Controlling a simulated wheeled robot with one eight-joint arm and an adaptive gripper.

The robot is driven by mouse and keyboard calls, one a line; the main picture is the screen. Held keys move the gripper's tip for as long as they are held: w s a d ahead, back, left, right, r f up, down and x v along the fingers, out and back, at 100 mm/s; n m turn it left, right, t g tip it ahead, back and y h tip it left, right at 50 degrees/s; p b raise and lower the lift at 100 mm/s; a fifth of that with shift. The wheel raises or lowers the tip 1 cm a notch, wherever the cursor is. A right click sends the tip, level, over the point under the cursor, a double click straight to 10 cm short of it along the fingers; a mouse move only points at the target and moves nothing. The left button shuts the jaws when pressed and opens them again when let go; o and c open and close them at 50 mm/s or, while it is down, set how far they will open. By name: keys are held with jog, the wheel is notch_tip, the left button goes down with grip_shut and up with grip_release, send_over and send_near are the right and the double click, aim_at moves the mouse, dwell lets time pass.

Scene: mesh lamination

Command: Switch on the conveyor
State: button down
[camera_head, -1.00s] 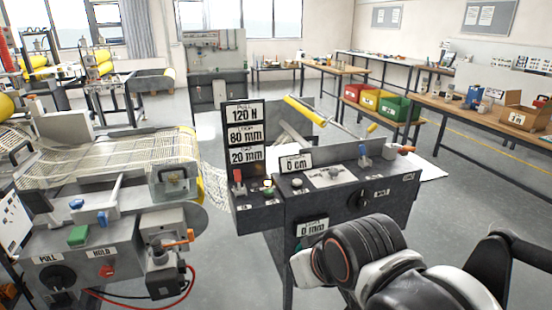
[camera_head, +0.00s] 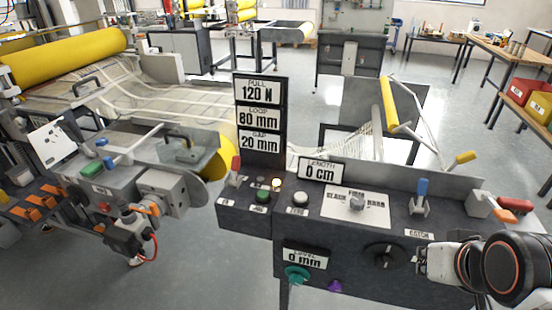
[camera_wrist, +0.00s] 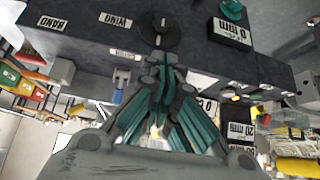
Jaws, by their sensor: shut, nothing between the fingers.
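A dark control console (camera_head: 345,240) stands in the middle of the head view. A white button (camera_head: 300,198) and a blue-tipped lever (camera_head: 421,195) sit farther right. My gripper (camera_wrist: 160,65) is shut and empty, with teal finger pads, in front of the console's black wind knob (camera_wrist: 157,30); contact cannot be told. My arm fills the head view's lower right.
A display stack (camera_head: 259,115) reads 120 N, 80 mm and 20 mm. A machine with mesh and a yellow roller (camera_head: 65,62) stands left, close to the console. A teal knob (camera_head: 297,273) and purple knob (camera_head: 335,286) project from the console front.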

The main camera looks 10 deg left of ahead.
jog(key=shift+d, duration=0.15)
jog(key=shift+w, duration=0.15)
jog(key=w+a+r+m+y+p, duration=0.2)
jog(key=w+a+y+p, duration=0.15)
jog(key=w+a, duration=0.65)
jog(key=w+a+r+m+y+p, duration=0.2)
jog(key=w+a+m+y, duration=0.15)
jog(key=w+a, duration=0.6)
jog(key=w+a+f+m+y+p, duration=0.1)
jog(key=w+a+f+y, duration=0.1)
jog(key=w+a+f, duration=0.1)
jog(key=w+a+f+m+y+p, duration=0.2)
jog(key=w+a+f+y, duration=0.1)
jog(key=w+a+f, duration=0.1)
jog(key=w+a+f+m+g+y+p, duration=0.1)
jog(key=w+a+f+y, duration=0.1)
jog(key=w+a+f, duration=0.2)
jog(key=shift+w+a+y, duration=0.15)
jog(key=shift+w+a, duration=0.1)
jog(key=shift+a, duration=0.7)
jog(key=shift+w+a+y, duration=0.15)
jog(key=shift+w+a, duration=0.1)
jog(key=shift+a, duration=0.65)
jog(key=shift+s+a+f+m+y+p, duration=0.1)
jog(key=shift+a+f+m+y+p, duration=0.1)
jog(key=shift+f+m+y+p, duration=0.15)
jog(key=shift+a+f, duration=0.1)
